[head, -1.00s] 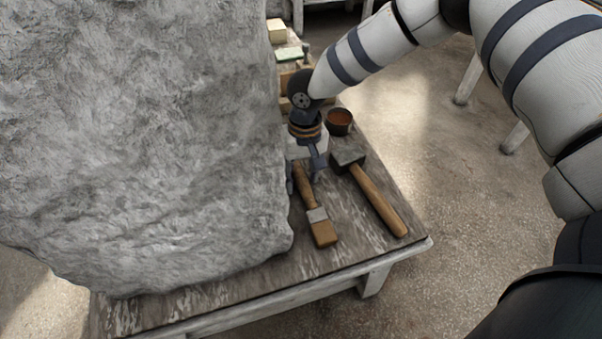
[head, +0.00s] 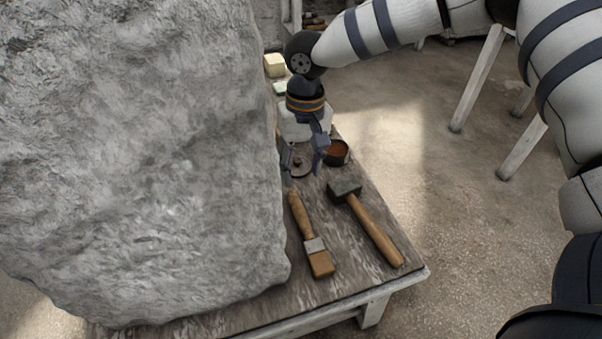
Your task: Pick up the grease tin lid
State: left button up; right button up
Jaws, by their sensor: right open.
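The grease tin lid (head: 301,163) is a dark, round disc with a small knob. It lies on the worn table between the stone block and the grease tin. My right gripper (head: 304,169) is open, pointing down over the lid, with one finger to each side of it in the picture. I cannot tell how far above the lid the fingertips are. The open grease tin (head: 337,152), dark with brown contents, stands just right of the gripper. My left gripper is not in view.
A large rough grey block (head: 150,160) fills the table's left side, close to the gripper. A pale yellow block (head: 275,65) sits at the far end.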

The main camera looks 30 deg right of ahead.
aim_at(301, 167)
jog(key=k, duration=1)
